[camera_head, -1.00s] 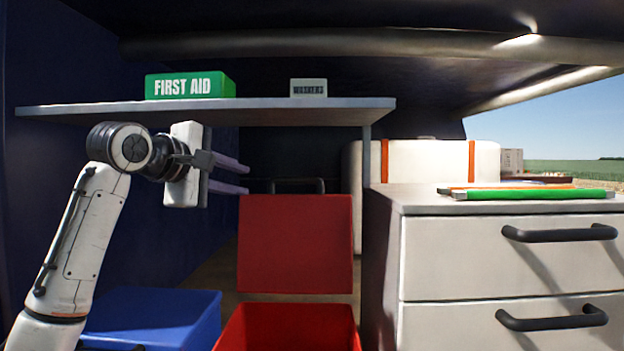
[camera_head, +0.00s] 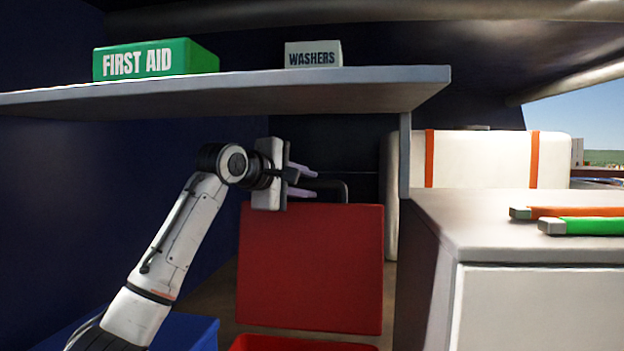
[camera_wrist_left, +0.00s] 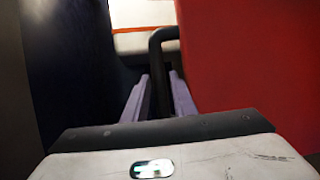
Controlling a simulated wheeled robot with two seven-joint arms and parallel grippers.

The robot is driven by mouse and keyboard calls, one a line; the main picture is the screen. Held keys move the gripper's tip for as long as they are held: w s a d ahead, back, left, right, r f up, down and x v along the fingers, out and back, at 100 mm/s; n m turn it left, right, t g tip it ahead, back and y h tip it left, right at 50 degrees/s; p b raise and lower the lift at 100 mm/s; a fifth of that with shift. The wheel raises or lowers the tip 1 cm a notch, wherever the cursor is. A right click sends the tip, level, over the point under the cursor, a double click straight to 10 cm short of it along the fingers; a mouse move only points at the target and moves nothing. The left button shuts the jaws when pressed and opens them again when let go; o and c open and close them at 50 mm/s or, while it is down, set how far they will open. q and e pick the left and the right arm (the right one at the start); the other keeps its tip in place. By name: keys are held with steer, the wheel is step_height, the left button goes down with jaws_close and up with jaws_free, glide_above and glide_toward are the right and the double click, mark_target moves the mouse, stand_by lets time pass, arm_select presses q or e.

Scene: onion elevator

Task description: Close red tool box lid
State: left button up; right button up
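The red tool box lid (camera_head: 310,265) stands open and upright, and its red surface fills the right of the left wrist view (camera_wrist_left: 255,70). A black handle (camera_head: 345,188) sticks up at the lid's top edge. It also shows in the left wrist view (camera_wrist_left: 156,58). The red tool box (camera_head: 300,344) shows only as a strip at the bottom edge. My left gripper (camera_head: 316,183) is open beside the lid's upper left corner, its purple fingers pointing toward the handle. In the left wrist view the handle appears between and beyond the fingertips; contact cannot be told. My right gripper is out of view.
A grey shelf (camera_head: 250,92) with a green first aid box (camera_head: 155,60) and a washers box (camera_head: 313,54) hangs above my left arm. A drawer cabinet (camera_head: 540,300) stands right of the lid. A blue box (camera_head: 190,331) is low at left.

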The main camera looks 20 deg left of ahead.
arm_select(q)
steer(key=shift+x, duration=0.9)
steer(key=shift+w, duration=0.35)
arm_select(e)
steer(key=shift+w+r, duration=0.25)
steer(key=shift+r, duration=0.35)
arm_select(q)
jaws_close()
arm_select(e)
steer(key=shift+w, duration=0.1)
arm_select(q)
steer(key=shift+f, duration=0.1)
